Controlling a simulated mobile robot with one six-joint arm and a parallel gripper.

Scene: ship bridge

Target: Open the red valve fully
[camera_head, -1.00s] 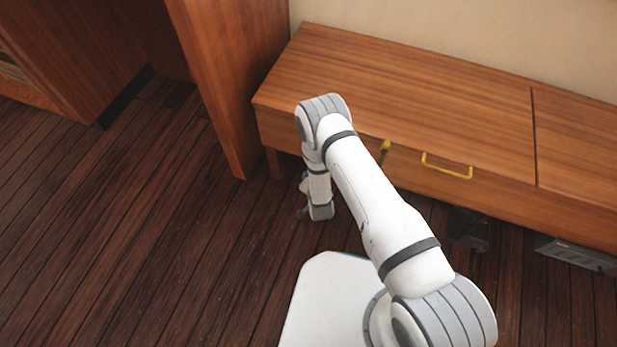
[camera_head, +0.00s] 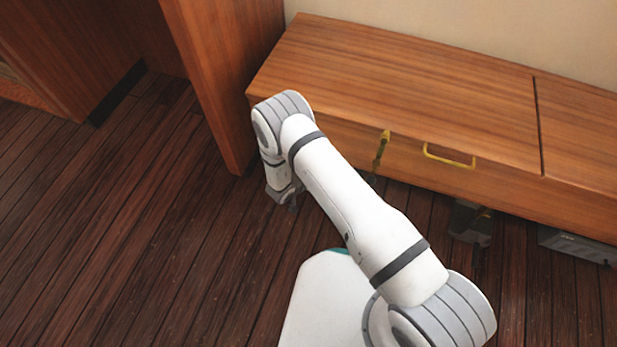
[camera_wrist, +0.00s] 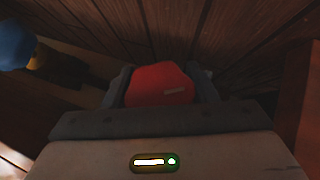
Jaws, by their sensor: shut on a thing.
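The red valve (camera_wrist: 160,84) shows in the wrist view as a red rounded handle with a small pale mark on it. My gripper (camera_wrist: 163,88) is shut on it, with one dark finger at each side. The lower part of the valve is hidden behind my gripper's body. In the head view the valve is hidden. There my gripper (camera_head: 290,199) shows only in part, low by the floor in front of the wooden cabinet.
The wooden cabinet (camera_head: 420,85) has a yellow handle (camera_head: 449,157) on its front. A grey box (camera_head: 575,247) sits under it at the right. A wooden panel (camera_head: 222,80) stands at the left. A blue round thing (camera_wrist: 15,45) is at the wrist view's upper left.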

